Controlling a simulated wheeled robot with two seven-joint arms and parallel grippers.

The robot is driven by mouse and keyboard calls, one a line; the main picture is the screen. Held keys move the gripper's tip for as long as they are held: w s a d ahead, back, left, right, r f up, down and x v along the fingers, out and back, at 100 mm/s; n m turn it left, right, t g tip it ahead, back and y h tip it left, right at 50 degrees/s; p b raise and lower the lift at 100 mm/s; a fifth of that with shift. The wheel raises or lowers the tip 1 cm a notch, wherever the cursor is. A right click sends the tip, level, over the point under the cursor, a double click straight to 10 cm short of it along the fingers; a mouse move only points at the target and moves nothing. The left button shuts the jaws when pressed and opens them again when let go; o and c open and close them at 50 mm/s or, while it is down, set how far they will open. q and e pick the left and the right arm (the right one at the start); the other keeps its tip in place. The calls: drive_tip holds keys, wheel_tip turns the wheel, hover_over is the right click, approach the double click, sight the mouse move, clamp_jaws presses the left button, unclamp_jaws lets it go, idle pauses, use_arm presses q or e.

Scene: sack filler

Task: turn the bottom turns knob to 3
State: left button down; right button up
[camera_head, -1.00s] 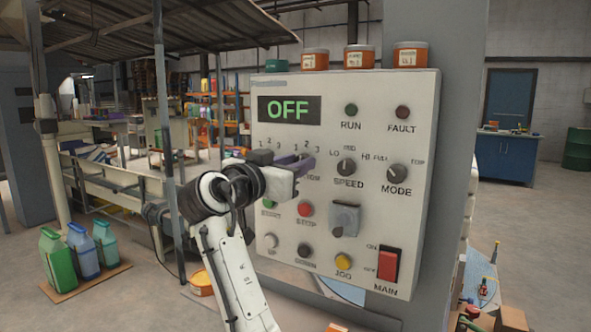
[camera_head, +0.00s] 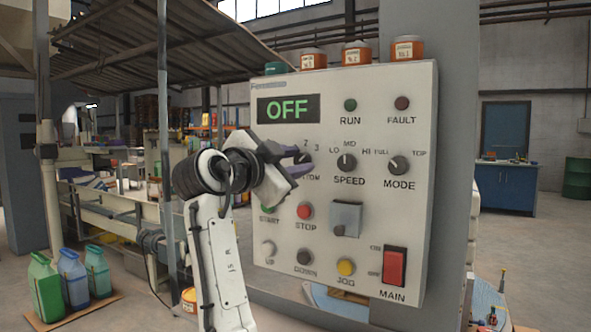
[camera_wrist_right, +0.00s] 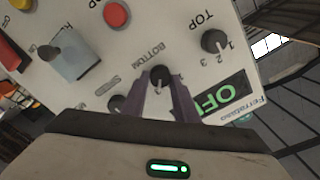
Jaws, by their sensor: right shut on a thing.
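The grey control panel (camera_head: 386,225) fills the middle of the head view and its display reads OFF. My right gripper (camera_head: 299,165) reaches it from the left, its purple fingers at the knob above the partly covered BOTTOM label. The wrist view shows the bottom turns knob (camera_wrist_right: 160,76), dark and round, between the purple fingers of my right gripper (camera_wrist_right: 161,88), which are shut on it. Numbers 2 and 3 show above it in the head view; its exact setting is hard to read. The top turns knob (camera_wrist_right: 215,41) is beside it in the wrist view. My left gripper is out of view.
The SPEED knob (camera_head: 346,163) and MODE knob (camera_head: 398,166) sit right of my gripper. Below are the red STOP button (camera_head: 305,211), a grey square cover (camera_head: 345,218) and the red MAIN switch (camera_head: 394,266). Orange tubs (camera_head: 356,52) stand on the panel top.

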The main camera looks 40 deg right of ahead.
drive_tip(key=shift+m, duration=0.3)
drive_tip(key=o, duration=1)
drive_tip(key=shift+o, duration=0.2)
drive_tip(key=shift+a, duration=0.1)
drive_tip(key=b+v, duration=0.1)
drive_tip(key=v, duration=0.9)
drive_tip(key=shift+b, duration=0.3)
drive_tip(key=shift+a, duration=0.1)
